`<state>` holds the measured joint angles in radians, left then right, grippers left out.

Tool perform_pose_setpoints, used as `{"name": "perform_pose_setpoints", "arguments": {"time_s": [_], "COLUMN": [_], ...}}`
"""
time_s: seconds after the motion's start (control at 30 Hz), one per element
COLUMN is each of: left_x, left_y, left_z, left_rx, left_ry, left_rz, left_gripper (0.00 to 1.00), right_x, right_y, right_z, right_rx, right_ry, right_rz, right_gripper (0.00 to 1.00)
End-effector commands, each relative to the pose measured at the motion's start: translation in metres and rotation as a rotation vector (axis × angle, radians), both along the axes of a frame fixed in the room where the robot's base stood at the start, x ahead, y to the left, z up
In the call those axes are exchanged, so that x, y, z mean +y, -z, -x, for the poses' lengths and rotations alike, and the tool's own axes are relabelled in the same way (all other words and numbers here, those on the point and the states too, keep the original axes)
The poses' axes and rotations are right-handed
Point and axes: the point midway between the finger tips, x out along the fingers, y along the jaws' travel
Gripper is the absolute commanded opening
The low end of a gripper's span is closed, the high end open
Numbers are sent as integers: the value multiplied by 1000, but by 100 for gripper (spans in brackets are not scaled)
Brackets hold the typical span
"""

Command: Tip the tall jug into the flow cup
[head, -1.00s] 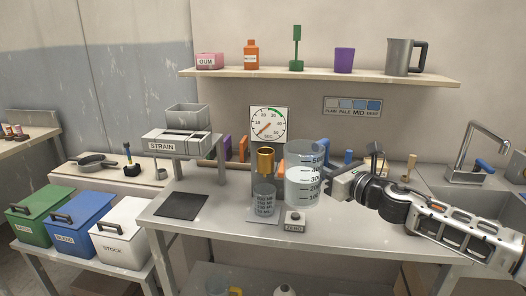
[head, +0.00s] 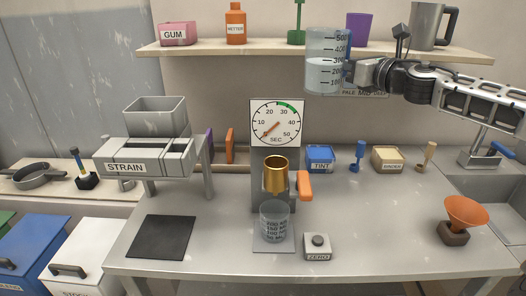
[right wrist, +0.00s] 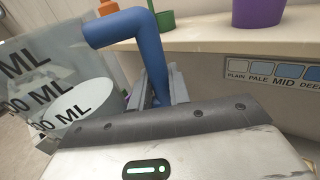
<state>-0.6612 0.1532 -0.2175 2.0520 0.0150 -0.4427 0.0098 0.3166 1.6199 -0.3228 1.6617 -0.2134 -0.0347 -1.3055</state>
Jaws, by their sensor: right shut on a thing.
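The tall jug (head: 322,75) is clear with black graduations, a blue handle and pale liquid in its lower part. It is upright, in front of the shelf edge, above and to the right of the flow cup. My right gripper (head: 351,75) is shut on its handle. In the right wrist view the handle (right wrist: 160,60) runs down between the fingers, with the jug wall (right wrist: 40,75) at left. The brass flow cup (head: 275,180) stands on a grey holder above a clear beaker (head: 274,224). My left gripper is out of view.
A dial timer (head: 276,122) stands behind the cup, with an orange lever (head: 305,186) beside it. A strainer stand (head: 146,157) is at left, a zero button box (head: 317,245) in front, an orange funnel (head: 466,212) at right. The shelf (head: 230,46) is close behind the jug.

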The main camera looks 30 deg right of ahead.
Motion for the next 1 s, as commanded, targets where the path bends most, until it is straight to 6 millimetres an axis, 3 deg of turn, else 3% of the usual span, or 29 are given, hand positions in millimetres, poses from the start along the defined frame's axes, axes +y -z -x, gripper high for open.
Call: {"name": "perform_pose_setpoints", "arguments": {"time_s": [0.57,1.0], "left_x": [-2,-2], "left_y": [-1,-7], "left_z": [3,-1], "left_rx": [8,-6], "left_ry": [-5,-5], "left_rz": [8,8], "left_gripper": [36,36], "right_x": [-1,8], "right_y": [-11,-34], "right_z": [1,3], "right_rx": [-11,-58], "right_ry": [4,5], "right_rz": [26,217], "right_gripper": [0,0]}}
